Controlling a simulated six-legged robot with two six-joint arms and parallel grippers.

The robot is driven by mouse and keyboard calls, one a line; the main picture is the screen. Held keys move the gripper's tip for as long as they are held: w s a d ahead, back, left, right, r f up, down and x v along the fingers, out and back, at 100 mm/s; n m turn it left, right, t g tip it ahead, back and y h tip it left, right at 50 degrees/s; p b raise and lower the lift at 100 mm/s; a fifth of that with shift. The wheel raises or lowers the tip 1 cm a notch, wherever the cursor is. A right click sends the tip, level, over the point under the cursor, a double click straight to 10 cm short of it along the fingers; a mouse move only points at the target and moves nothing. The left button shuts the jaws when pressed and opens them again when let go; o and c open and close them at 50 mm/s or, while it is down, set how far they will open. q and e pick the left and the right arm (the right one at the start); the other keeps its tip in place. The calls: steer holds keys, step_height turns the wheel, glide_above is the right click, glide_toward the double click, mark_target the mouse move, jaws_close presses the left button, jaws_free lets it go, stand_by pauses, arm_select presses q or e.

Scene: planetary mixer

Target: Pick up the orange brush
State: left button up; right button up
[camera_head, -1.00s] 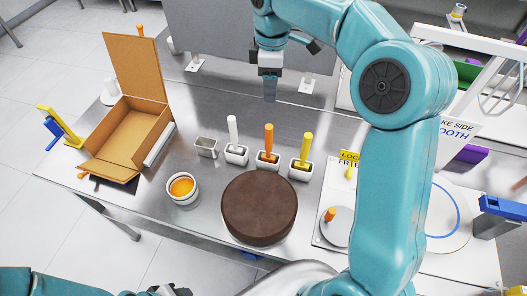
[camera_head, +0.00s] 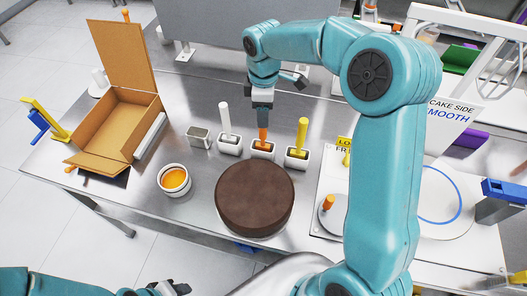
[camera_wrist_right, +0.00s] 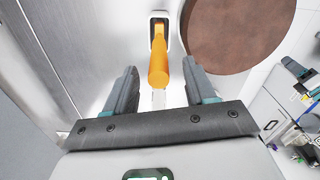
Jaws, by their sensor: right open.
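The orange brush (camera_head: 263,138) stands upright in the middle one of three small white holders. Its handle also shows in the right wrist view (camera_wrist_right: 159,62), with its top end between my open fingers. My right gripper (camera_head: 262,108) is open, right above the brush handle in the head view; in the right wrist view its two fingers (camera_wrist_right: 158,92) lie on either side of the handle, with gaps visible. My left gripper (camera_head: 165,289) is partly seen at the bottom edge; its jaws are not clear.
A white brush (camera_head: 225,120) stands left of the orange one and a yellow brush (camera_head: 301,135) right. A brown cake (camera_head: 253,197) sits in front, beside a bowl of orange liquid (camera_head: 174,180). An open cardboard box (camera_head: 120,125) is at left.

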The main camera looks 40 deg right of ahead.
mark_target(263, 135)
step_height(263, 135, down, 2)
steer(key=shift+w+d+f+b, duration=0.1)
steer(key=shift+f+b, duration=0.1)
steer(key=shift+b, duration=0.2)
steer(key=shift+w+f, duration=0.1)
steer(key=shift+f, duration=0.05)
steer(key=shift+a+r, duration=0.25)
steer(key=shift+a, duration=0.05)
steer(key=shift+s+d, duration=0.2)
steer(key=c, duration=1)
arm_select(q)
steer(key=shift+w+f, duration=0.1)
steer(key=shift+f, duration=0.85)
arm_select(e)
steer(key=shift+w, duration=0.15)
jaws_close()
arm_select(q)
steer(key=shift+a, duration=0.1)
arm_select(e)
steer(key=shift+a, duration=0.15)
